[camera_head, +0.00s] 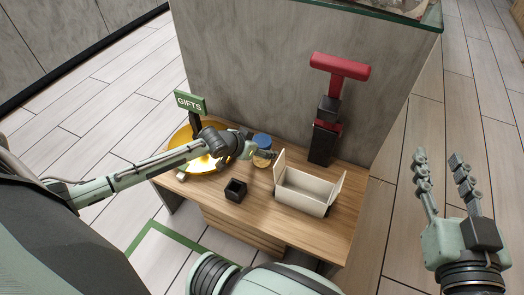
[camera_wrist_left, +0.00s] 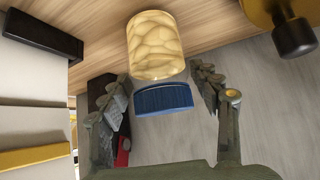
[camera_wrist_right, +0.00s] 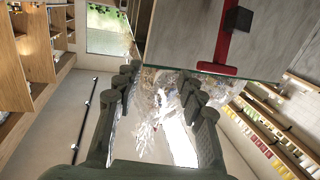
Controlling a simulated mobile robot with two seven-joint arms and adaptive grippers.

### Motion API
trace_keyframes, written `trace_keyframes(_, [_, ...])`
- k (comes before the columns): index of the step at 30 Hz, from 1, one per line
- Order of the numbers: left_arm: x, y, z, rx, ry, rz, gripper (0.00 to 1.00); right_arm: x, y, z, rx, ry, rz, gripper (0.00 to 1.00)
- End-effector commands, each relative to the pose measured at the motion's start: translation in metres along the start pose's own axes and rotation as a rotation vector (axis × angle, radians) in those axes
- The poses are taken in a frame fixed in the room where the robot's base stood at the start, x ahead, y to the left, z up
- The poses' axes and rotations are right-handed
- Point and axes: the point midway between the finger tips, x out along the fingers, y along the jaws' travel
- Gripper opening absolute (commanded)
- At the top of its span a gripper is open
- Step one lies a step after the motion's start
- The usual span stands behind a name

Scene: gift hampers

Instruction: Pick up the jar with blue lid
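The jar (camera_head: 263,160) has a pale yellow, lumpy-looking body and a blue lid (camera_head: 262,140). It stands on the wooden table near the grey panel, partly hidden by my left gripper (camera_head: 258,153). In the left wrist view the jar body (camera_wrist_left: 156,45) appears above its blue lid (camera_wrist_left: 163,98). My left gripper (camera_wrist_left: 160,84) is open there, with one finger on each side of the lid and visible gaps to both. My right gripper (camera_head: 439,158) is open and empty, off to the right of the table; its spread fingers also show in the right wrist view (camera_wrist_right: 160,85).
An open cream box (camera_head: 305,192) stands right of the jar. A small black holder (camera_head: 235,190) is in front. A yellow round tray (camera_head: 181,142) and a green GIFTS sign (camera_head: 190,102) are at the left. A red-topped black stand (camera_head: 323,143) is by the grey panel (camera_head: 270,65).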

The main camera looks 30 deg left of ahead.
Motion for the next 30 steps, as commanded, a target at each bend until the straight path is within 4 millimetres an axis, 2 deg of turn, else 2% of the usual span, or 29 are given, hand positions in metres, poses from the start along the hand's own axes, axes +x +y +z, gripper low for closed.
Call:
trace_keyframes(1, [0.000,0.000,0.000,0.000,0.000,0.000,0.53,0.000,0.000,0.000,0.000,0.000,0.000,0.40])
trace_keyframes(11, [0.000,0.000,0.000,0.000,0.000,0.000,0.12,0.000,0.000,0.000,-0.001,-0.001,0.001,0.40])
trace_keyframes(20, [-0.003,0.000,-0.004,0.000,0.004,0.000,0.12,0.000,0.001,0.000,-0.002,-0.008,0.001,0.40])
trace_keyframes(26, [-0.020,0.000,-0.022,0.001,0.006,0.000,0.12,-0.005,0.015,0.032,-0.023,-0.165,0.031,0.40])
trace_keyframes(30, [-0.038,0.000,-0.040,0.002,0.006,0.001,0.12,-0.015,0.030,0.060,-0.039,-0.311,0.061,0.40])
